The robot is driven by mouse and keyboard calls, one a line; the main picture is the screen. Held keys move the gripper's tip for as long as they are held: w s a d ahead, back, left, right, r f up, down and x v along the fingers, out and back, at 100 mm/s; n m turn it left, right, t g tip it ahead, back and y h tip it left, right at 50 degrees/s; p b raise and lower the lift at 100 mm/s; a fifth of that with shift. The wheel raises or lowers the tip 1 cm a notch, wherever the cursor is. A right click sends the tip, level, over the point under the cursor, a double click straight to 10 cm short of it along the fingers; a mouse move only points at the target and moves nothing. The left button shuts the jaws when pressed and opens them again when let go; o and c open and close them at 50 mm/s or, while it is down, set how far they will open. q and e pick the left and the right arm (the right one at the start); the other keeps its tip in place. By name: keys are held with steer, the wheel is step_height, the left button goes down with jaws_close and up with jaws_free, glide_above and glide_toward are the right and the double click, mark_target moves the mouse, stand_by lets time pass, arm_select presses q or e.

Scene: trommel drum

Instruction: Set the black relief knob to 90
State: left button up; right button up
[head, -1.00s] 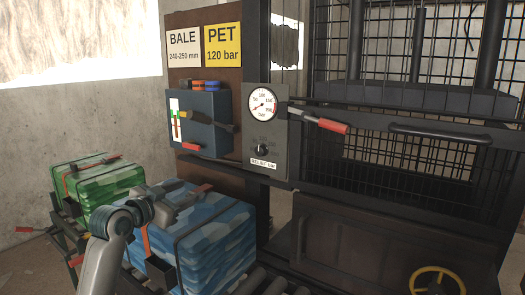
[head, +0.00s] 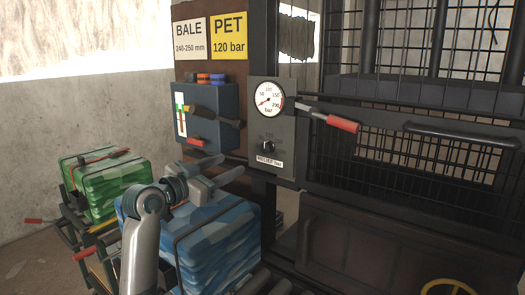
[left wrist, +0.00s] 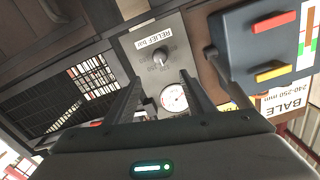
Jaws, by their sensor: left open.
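The black relief knob (head: 268,146) sits on a grey panel (head: 287,150) below a round white gauge (head: 268,98) and above a small label. In the left wrist view the knob (left wrist: 160,56) stands just beyond my fingertips, near the "RELIEF bar" label (left wrist: 154,34). The scale around the knob is too small to read. My left gripper (head: 228,168) is open and empty, left of and a little below the knob, apart from it. In the left wrist view its two fingers (left wrist: 160,80) point toward the panel. My right gripper is not in view.
A dark box (head: 205,115) with a lever stands out left of the panel. A red-handled lever (head: 342,124) juts out right of the gauge. Blue (head: 215,245) and green (head: 105,185) bales lie below left. A black bar handle (head: 460,136) crosses the press door.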

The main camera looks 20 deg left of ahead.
arm_select(q)
steer(key=p, duration=0.2)
glide_toward(264, 149)
steer(key=p+x, duration=0.1)
steer(key=x, duration=0.6)
steer(key=shift+w+d+r, duration=0.1)
steer(key=shift+w+d, duration=0.05)
steer(key=shift+w, duration=0.15)
steer(key=shift+w+d, duration=0.25)
steer(key=shift+w, duration=0.3)
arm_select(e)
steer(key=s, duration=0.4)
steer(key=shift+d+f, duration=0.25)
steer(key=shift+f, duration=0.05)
arm_select(q)
steer(key=shift+p, duration=0.3)
steer(key=c, duration=1.1)
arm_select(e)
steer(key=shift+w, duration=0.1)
